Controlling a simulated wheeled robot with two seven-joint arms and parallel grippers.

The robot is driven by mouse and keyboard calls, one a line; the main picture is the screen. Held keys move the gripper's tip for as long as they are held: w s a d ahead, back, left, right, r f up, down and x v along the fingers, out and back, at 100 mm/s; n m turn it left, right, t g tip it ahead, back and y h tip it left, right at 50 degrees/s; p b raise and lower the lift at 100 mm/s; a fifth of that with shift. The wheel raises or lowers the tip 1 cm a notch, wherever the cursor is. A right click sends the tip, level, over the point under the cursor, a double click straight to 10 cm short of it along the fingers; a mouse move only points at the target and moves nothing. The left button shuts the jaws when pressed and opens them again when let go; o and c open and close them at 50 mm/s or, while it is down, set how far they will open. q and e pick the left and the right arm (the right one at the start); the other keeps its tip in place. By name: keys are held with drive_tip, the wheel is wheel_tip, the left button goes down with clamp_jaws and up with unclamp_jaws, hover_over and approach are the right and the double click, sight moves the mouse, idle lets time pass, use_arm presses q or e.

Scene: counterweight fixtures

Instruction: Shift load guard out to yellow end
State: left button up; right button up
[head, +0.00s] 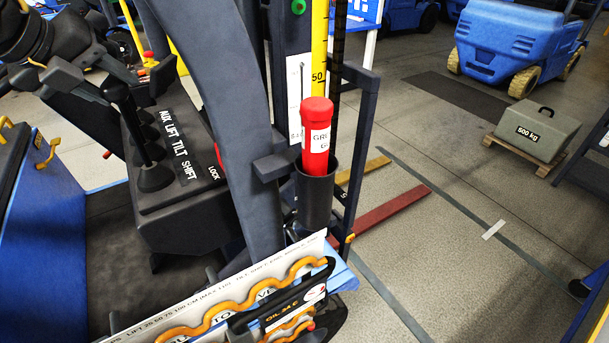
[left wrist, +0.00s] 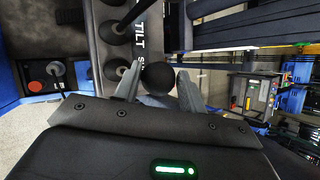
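A bank of black levers stands on a dark console (head: 170,165) lettered AUX, LIFT, TILT, SHIFT. The lever nearest the SHIFT end has a black knob (head: 117,92). In the left wrist view this round knob (left wrist: 157,77) sits between my left gripper's parted fingertips (left wrist: 158,85); I cannot tell whether they touch it. My left gripper (head: 95,78) comes down from the upper left in the head view. A dark upright frame (head: 366,110) stands by the mast; I cannot tell if it is the load guard. My right gripper is out of view.
A red tube (head: 316,125) stands in a dark holder (head: 315,200) beside the console. A red bar (head: 395,213) and a yellow bar (head: 365,170) show low beyond the mast. A 500 kg weight (head: 535,130) rests at right. The floor between is mostly clear.

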use_arm(q)
drive_tip(key=o, duration=0.4)
drive_tip(key=shift+s, duration=0.1)
drive_tip(key=shift+s+r, duration=0.15)
drive_tip(key=shift+r, duration=0.15)
drive_tip(key=p+v, duration=0.4)
drive_tip(key=v, duration=0.5)
drive_tip(key=shift+s, duration=0.25)
